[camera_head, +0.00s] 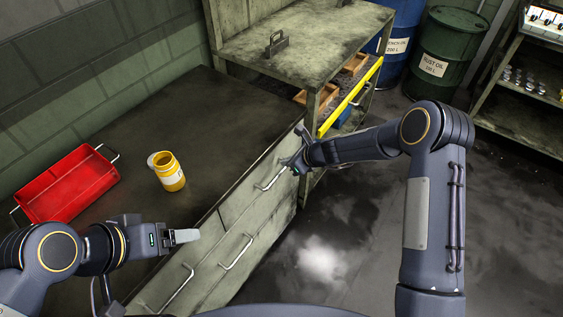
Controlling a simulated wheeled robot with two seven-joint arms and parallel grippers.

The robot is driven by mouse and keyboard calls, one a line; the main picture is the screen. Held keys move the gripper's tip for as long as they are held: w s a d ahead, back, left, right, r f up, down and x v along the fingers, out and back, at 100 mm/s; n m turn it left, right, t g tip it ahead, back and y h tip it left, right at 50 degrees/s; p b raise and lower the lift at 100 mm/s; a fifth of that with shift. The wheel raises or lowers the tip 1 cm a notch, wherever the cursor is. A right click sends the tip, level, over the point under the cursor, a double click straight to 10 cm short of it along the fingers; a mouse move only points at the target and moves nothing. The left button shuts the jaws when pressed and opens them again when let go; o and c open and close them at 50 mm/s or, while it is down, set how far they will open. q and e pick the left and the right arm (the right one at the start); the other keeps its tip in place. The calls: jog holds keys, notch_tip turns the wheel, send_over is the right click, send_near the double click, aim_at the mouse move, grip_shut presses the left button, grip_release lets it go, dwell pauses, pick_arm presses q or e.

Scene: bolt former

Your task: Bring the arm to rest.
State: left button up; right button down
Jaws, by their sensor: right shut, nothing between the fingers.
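My right arm (418,190) rises at the right, bends at the elbow and reaches left. Its gripper (291,160) is shut and empty, over the front edge of the dark-topped bench, close to the drawer fronts. My left gripper (188,236) is low at the left, over the bench's front edge, pointing right. Its fingers overlap from this side, so I cannot tell whether they are open or shut. No object shows in it.
A shelf unit (310,35) with a yellow rail (350,98) is behind the right gripper. Blue (400,40) and green (444,55) barrels stand behind. The floor at right is clear.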

jog(key=shift+d+f+p+v, duration=0.1)
jog(key=shift+p+v, duration=0.3)
jog(key=shift+v, duration=0.7)
jog(key=shift+d+f+p+v, duration=0.15)
jog(key=shift+p+v, duration=0.2)
jog(key=shift+v, duration=0.8)
jog(key=s+d+r+n, duration=0.5)
jog(key=s+r+n, duration=0.1)
jog(key=r, duration=0.5)
jog(key=s+d+r+n, duration=0.4)
jog(key=s+r+n, duration=0.25)
jog(key=r, duration=0.45)
jog(key=s+d+n+h, duration=0.1)
jog(key=s+d+n, duration=0.2)
jog(key=s, duration=0.9)
jog(key=s+d+r+n+h, duration=0.1)
jog(key=s+d+n+h, duration=0.1)
jog(key=s+d+n, duration=0.2)
jog(key=s+n, duration=0.3)
jog(key=s, duration=0.5)
jog(key=shift+s+d+t+h, duration=0.25)
jog(key=shift+d+t+h, duration=0.05)
jog(key=shift+t, duration=0.1)
jog(key=shift+n, duration=0.25)
